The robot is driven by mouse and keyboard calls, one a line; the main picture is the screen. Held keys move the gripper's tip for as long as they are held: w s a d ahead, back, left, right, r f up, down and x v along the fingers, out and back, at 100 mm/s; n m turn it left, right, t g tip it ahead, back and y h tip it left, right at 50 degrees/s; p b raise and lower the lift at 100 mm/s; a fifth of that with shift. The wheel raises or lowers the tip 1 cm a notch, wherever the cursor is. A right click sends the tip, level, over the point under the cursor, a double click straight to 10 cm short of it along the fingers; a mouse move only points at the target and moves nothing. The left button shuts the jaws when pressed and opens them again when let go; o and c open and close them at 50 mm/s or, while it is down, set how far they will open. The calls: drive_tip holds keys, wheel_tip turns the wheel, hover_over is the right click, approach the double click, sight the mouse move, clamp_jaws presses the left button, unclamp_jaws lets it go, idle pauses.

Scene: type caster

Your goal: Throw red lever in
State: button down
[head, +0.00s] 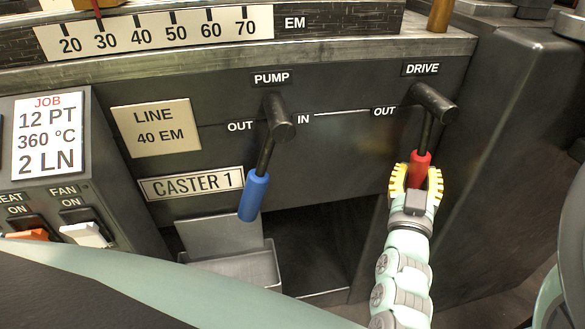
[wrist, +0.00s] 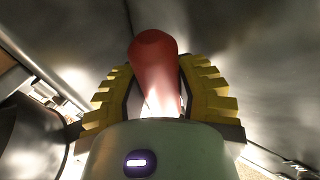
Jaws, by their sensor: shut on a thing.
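The red lever (head: 420,165) hangs from a dark pivot under the DRIVE label at the right of the machine front. Its dark rod tilts slightly, with the red grip at the lower end. My gripper (head: 416,182) is shut on the red grip, its yellow toothed fingers on either side. In the wrist view the red lever (wrist: 155,75) stands between the yellow fingers of my gripper (wrist: 158,90). The lower part of the grip is hidden by my gripper in the head view. An OUT label (head: 384,112) is left of the pivot; no IN label shows for this lever.
A blue lever (head: 254,196) hangs under the PUMP label to the left, between OUT and IN marks. A grey tray (head: 235,268) sits below it beside a dark recess (head: 310,245). A dark machine wall (head: 500,160) stands close on the right.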

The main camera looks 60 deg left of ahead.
drive_tip(key=shift+w+d+n, duration=0.25)
drive_tip(key=shift+w+n, duration=0.15)
drive_tip(key=shift+w, duration=0.05)
drive_tip(key=shift+r, duration=0.1)
drive_tip(key=c, duration=0.6)
unclamp_jaws()
drive_tip(key=shift+w, duration=0.1)
drive_tip(key=shift+c, duration=0.2)
drive_tip(key=v, duration=1.2)
drive_tip(key=shift+f, duration=0.25)
